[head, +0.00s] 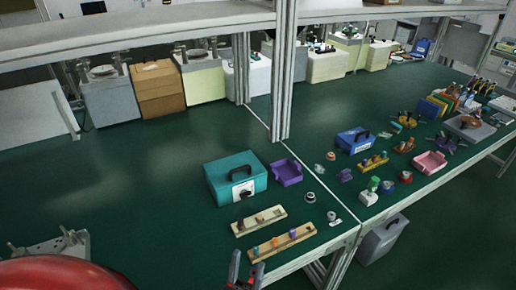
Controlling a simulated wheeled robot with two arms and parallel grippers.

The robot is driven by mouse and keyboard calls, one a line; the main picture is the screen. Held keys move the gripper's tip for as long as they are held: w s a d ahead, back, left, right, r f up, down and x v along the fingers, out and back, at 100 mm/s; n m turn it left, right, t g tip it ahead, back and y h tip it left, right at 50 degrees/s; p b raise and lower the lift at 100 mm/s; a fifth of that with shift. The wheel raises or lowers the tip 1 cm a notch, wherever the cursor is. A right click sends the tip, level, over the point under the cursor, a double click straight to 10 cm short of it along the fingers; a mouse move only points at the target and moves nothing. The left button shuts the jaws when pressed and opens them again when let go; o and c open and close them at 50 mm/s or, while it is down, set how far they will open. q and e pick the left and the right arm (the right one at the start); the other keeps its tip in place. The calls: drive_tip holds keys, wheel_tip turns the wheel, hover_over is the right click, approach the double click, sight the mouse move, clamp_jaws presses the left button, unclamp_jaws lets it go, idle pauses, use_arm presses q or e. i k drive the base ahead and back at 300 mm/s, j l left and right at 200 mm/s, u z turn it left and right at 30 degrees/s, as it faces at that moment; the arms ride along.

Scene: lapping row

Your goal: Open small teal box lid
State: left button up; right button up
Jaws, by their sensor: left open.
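The small teal box (225,187) stands on the green bench top, left of the upright post's foot. Its lid (228,165) is down, with a black handle on top. A pale plate with a dark latch (242,192) shows on its front. My left gripper (246,273) shows at the bottom edge, by the bench's front edge. Its two fingers are apart, with nothing seen between them, and it is well clear of the box. The rest of it is cut off by the frame. My right gripper is not in view.
A purple tray (287,173) stands close right of the box. Two wooden strips with pegs, (258,221) and (281,243), lie in front. A metal post (284,75) rises behind. A blue box (355,141) stands farther right. The bench left of the box is clear.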

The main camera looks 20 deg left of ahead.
sight(234, 164)
drive_tip(key=j+u, duration=0.1)
drive_tip(key=u, duration=0.3)
drive_tip(key=j+u, duration=0.15)
drive_tip(key=u, duration=0.2)
drive_tip(key=j+u, duration=0.1)
drive_tip(key=u, duration=0.3)
drive_tip(key=i+j+u, duration=0.1)
drive_tip(key=u, duration=0.3)
drive_tip(key=i+j, duration=0.15)
drive_tip(key=j+u, duration=0.05)
drive_tip(key=j, duration=0.1)
